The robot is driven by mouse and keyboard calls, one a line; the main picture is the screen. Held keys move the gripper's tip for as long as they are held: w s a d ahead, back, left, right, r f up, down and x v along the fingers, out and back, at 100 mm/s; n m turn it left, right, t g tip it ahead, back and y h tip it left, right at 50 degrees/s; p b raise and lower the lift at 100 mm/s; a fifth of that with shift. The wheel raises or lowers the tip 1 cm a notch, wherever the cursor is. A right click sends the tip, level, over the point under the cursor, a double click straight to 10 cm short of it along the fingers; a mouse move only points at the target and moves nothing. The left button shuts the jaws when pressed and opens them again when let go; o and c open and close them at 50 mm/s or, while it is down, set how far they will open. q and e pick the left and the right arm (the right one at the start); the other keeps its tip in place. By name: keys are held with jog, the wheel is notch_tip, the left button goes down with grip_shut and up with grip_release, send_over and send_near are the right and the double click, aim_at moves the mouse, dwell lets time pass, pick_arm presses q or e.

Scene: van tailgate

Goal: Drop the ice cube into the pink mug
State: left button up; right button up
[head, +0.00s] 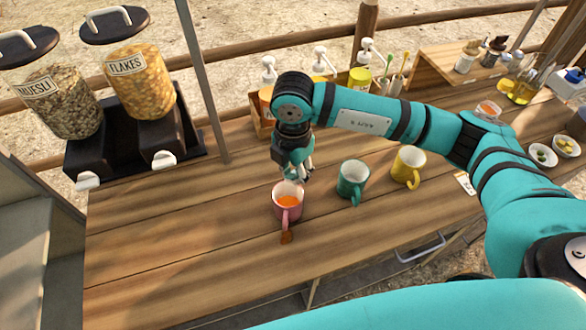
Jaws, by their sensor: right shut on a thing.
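The pink mug (288,210) stands on the wooden counter and holds an orange drink. A brown tag hangs at its front, below the handle. My right gripper (294,178) points down just above the mug's back rim. It is shut on the ice cube, which is too small and too covered by the fingers to make out clearly. My left gripper is out of view.
A green mug (352,182) and a yellow mug (408,167) stand to the right of the pink one. Cereal dispensers (140,85) stand at the left. Pump bottles (360,79) stand behind my arm. The counter's left front (180,230) is clear.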

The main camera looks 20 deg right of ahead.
jog(key=shift+s, duration=0.1)
jog(key=o, duration=1.2)
jog(key=shift+c, duration=0.2)
jog(key=shift+r, duration=0.2)
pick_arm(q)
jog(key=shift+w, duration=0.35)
pick_arm(e)
notch_tip(320, 180, up, 12)
jog(key=shift+f, duration=0.2)
